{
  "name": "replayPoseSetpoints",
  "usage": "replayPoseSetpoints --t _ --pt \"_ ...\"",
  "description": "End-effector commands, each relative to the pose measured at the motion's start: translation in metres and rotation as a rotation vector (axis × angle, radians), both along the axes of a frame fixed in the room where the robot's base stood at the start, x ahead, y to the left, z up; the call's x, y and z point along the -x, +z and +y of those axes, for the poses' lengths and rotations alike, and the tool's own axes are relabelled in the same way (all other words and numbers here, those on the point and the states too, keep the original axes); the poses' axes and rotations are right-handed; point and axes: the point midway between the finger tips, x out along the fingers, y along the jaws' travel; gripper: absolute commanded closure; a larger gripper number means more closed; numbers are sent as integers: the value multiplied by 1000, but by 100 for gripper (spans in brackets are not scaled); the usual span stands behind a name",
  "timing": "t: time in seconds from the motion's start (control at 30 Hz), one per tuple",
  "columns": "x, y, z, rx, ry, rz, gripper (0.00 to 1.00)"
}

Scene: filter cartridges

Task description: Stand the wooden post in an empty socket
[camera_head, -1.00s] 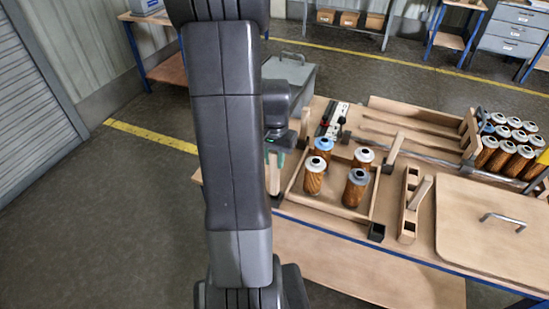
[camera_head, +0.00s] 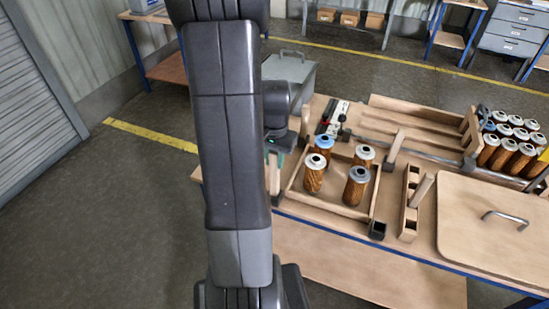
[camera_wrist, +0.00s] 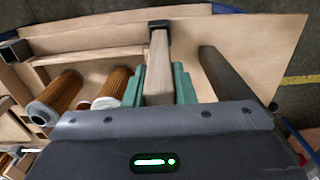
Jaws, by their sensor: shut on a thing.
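My gripper (camera_wrist: 158,85) has green fingers and is shut on the pale wooden post (camera_wrist: 160,62). In the head view the post (camera_head: 273,176) stands about upright at the left corner of the cartridge tray, partly behind my arm. Its lower end meets a black socket (camera_wrist: 158,25); I cannot tell how deep it sits. Another black socket (camera_head: 377,231) at the tray's front right corner looks empty. Other wooden posts stand at the tray's back left corner (camera_head: 305,128) and back right corner (camera_head: 395,147).
The shallow wooden tray (camera_head: 335,204) holds several cartridges, close beside the gripper. A wooden holder (camera_head: 408,228) with a slanted wooden piece (camera_head: 421,190) lies to its right. A lidded board with a handle (camera_head: 503,219) and a crowd of cartridges (camera_head: 510,150) are farther right.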

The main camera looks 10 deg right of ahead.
Motion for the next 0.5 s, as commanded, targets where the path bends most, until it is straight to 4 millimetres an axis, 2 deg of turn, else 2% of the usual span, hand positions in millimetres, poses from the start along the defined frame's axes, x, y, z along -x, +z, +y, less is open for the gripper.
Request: replayPoseSetpoints --t 0.5 --pt "0 -17 0 0 0 0 100"
